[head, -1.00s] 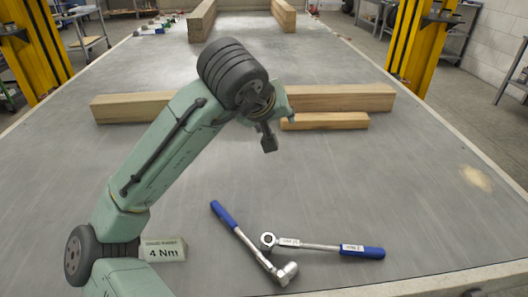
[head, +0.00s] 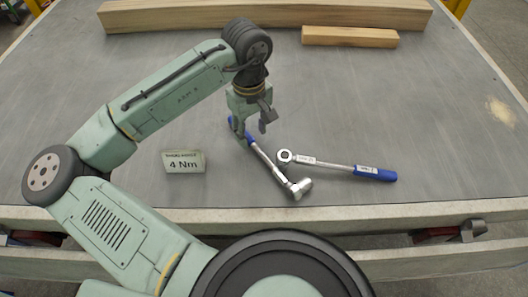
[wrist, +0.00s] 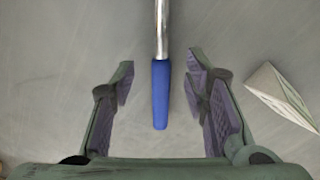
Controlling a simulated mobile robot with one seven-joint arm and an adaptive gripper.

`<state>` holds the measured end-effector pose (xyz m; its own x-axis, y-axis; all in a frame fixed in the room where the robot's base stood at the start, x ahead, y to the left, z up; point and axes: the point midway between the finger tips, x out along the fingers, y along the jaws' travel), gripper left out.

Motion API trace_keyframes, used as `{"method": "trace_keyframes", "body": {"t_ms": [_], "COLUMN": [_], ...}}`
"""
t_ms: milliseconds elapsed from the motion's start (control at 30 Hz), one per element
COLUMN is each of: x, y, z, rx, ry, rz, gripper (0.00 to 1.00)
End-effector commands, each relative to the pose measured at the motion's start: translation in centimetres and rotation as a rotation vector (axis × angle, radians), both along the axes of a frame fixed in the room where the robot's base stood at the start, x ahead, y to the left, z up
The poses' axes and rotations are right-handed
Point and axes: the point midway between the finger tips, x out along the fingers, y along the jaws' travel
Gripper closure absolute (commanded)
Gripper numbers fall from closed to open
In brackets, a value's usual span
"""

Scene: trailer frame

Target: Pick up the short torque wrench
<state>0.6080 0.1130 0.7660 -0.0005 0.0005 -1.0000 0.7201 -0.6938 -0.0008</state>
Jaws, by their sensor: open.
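Two torque wrenches lie on the grey table. One has a steel shaft (head: 263,157) running from a blue handle at upper left to a square-drive head at lower right. The other has a ring-shaped head and a steel shaft (head: 325,164) with a blue handle at its right end. The frames do not clearly show which is shorter. My gripper (head: 253,130) is open over the first wrench's handle. In the wrist view the blue handle (wrist: 160,95) lies between my spread fingers (wrist: 160,75), apart from both. The handle is partly hidden in the head view.
A small block marked "4 Nm" (head: 184,162) stands left of the wrenches; the wrist view shows a pale block (wrist: 280,92) right of my fingers. Wooden beams (head: 265,17) and a shorter wooden piece (head: 350,37) lie at the back. The table's right side is clear.

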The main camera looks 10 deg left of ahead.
Motion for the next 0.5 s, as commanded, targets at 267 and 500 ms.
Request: {"method": "trace_keyframes", "body": {"t_ms": [267, 500], "x": [0.1, 0.1], "y": [0.3, 0.3], "z": [-3.2, -3.3], "rx": [0.0, -0.001], "ry": [0.0, -0.001], "rz": [0.0, -0.001], "gripper": [0.58, 0.59]}}
